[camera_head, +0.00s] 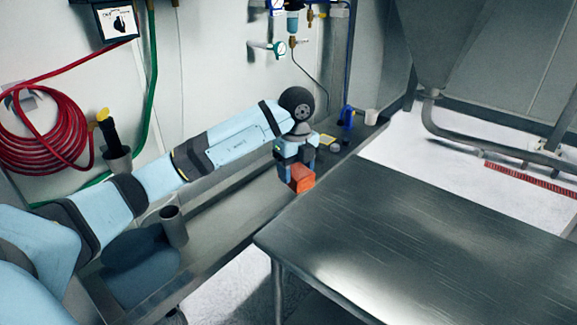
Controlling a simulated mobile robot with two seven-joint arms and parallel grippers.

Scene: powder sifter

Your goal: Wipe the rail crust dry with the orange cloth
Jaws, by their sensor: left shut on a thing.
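My left arm reaches in from the left over a long grey shelf along the wall. My left gripper (294,163) points down and is shut on the orange cloth (301,178). The cloth hangs bunched below the jaws, above the shelf's front edge near the table's far left side. A red-brown strip (528,179) runs along a rail or pipe at the far right, well away from the gripper; I cannot tell whether it is the rail crust. My right gripper is not in view.
A bare metal table (400,235) fills the lower right. A blue bottle (347,117), a pale cup (371,117) and small items stand on the shelf beyond my gripper. A grey cup (174,227) stands at the near left. A red hose coil (42,135) hangs on the wall.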

